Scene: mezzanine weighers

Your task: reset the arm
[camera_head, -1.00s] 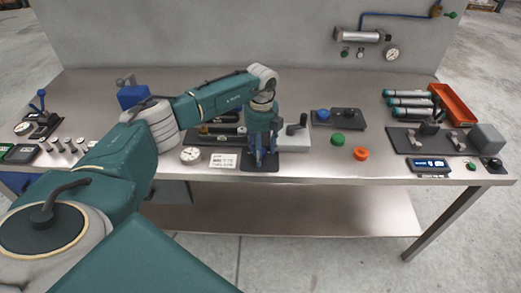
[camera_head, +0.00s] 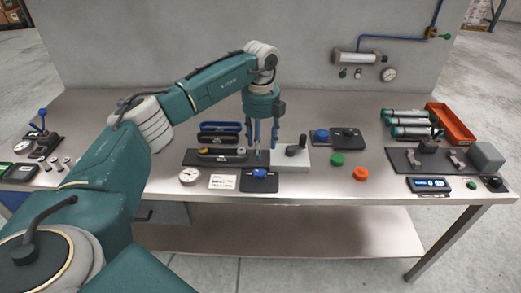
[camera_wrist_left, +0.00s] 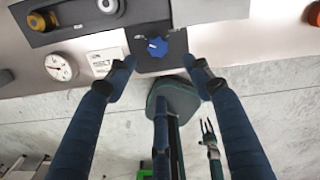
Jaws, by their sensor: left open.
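My left gripper (camera_head: 266,146) is open and empty above the front middle of the workbench (camera_head: 320,184). It is raised over a blue knob (camera_head: 260,173) on a dark square plate. In the left wrist view, the two fingers (camera_wrist_left: 168,75) stand apart, with the blue knob (camera_wrist_left: 158,46) seen beyond and between their tips. They appear clear of the knob. My left arm (camera_head: 220,82) reaches in from the left, bent at the elbow.
A gauge (camera_head: 190,176) and a white label card (camera_head: 222,182) lie left of the knob. A grey block with a black lever (camera_head: 293,158) stands close right. Green (camera_head: 337,159) and orange (camera_head: 360,173) buttons, cylinders (camera_head: 408,121) and an orange tray (camera_head: 451,124) are farther right.

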